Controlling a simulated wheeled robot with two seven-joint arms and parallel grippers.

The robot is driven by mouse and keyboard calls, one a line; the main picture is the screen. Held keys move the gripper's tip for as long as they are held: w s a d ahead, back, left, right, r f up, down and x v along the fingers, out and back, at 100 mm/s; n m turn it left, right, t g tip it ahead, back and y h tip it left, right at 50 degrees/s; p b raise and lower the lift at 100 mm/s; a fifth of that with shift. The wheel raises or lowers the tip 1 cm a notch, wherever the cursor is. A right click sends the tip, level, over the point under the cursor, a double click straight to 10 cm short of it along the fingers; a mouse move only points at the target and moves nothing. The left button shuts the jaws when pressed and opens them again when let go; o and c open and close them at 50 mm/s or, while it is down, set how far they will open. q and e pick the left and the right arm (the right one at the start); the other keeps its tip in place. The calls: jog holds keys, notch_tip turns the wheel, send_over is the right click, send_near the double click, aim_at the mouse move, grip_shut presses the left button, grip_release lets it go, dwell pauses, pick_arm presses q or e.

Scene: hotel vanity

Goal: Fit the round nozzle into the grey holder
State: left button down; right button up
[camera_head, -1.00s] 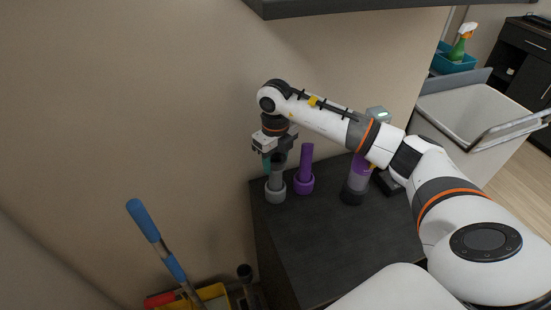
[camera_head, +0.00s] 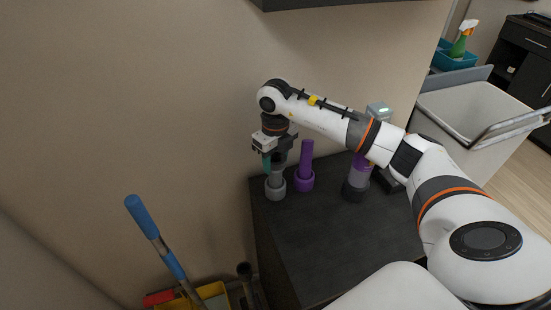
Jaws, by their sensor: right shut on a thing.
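My right gripper (camera_head: 273,160) is at the far left corner of the dark vanity top, pointing down. It is shut on the grey round nozzle (camera_head: 277,178), which stands upright. The grey holder (camera_head: 275,193) is a ring on the vanity top directly below. The nozzle's lower end is at or inside the holder's opening; how deep it sits I cannot tell. My gripper hides the nozzle's upper part. My left gripper is not in view.
A purple nozzle (camera_head: 306,161) stands in a purple holder (camera_head: 304,182) just to the right. A dark holder (camera_head: 354,190) with a grey and purple piece stands farther right. The front of the vanity top (camera_head: 340,240) is clear. A blue-handled mop (camera_head: 156,235) is at lower left.

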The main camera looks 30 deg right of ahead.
jog(key=shift+s+f+b, duration=0.1)
jog(key=shift+f+b, duration=0.9)
jog(key=shift+f, duration=0.3)
dwell(1.2)
jog(key=o, duration=1.1)
notch_tip(320, 180, up, 12)
jog(key=shift+b, duration=1)
jog(key=shift+f, duration=0.1)
